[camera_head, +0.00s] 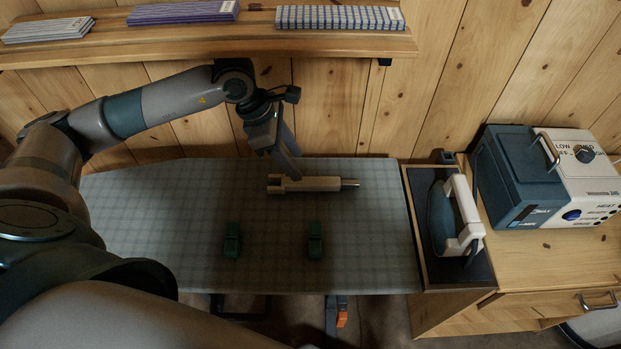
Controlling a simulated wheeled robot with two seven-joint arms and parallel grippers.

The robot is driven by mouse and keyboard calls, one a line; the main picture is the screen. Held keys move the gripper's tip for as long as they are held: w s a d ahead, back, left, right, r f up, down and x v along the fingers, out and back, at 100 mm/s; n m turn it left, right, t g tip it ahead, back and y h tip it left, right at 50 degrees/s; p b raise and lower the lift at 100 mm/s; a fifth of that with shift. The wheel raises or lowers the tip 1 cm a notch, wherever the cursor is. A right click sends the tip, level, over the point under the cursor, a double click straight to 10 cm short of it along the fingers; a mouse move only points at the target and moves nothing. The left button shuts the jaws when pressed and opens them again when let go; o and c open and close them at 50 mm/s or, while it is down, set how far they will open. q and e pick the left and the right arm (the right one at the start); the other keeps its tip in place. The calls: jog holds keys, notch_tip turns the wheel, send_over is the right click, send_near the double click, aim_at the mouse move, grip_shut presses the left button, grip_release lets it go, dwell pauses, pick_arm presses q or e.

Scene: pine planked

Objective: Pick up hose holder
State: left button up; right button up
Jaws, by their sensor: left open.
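The likely hose holder, a tan wooden piece with a forked left end and a thin metal rod at its right (315,184), lies on the grey checked ironing board (180,215), near its back edge. My left gripper (291,172) reaches down from the left and is open at the left part of this piece. The fingers overlap the piece in the picture, and I cannot tell whether they touch it. My right gripper is out of view.
Two small green objects (232,240) (315,240) sit on the board's front half. An iron (462,215) rests on a dark tray at the right, beside a blue and white machine (520,175). A shelf (200,45) with folded cloths (340,18) runs along the plank wall.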

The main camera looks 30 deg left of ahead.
aim_at(305, 181)
pick_arm(q)
jog(key=shift+s, duration=0.1)
jog(key=shift+d+f+p, duration=0.2)
jog(key=shift+f+p, duration=0.15)
jog(key=shift+f, duration=0.05)
jog(key=shift+w+d+f, duration=0.15)
jog(key=shift+w+f, duration=0.05)
jog(key=shift+f, duration=0.45)
jog(key=shift+p+x, duration=0.8)
jog(key=shift+p, duration=0.2)
jog(key=x, duration=0.1)
jog(key=p+x, duration=0.1)
jog(key=shift+s+f, duration=0.15)
jog(key=shift+f, duration=0.3)
jog(key=shift+d+f+p, duration=0.15)
jog(key=shift+f+p, duration=0.15)
jog(key=shift+f, duration=0.1)
jog(key=shift+c, duration=0.3)
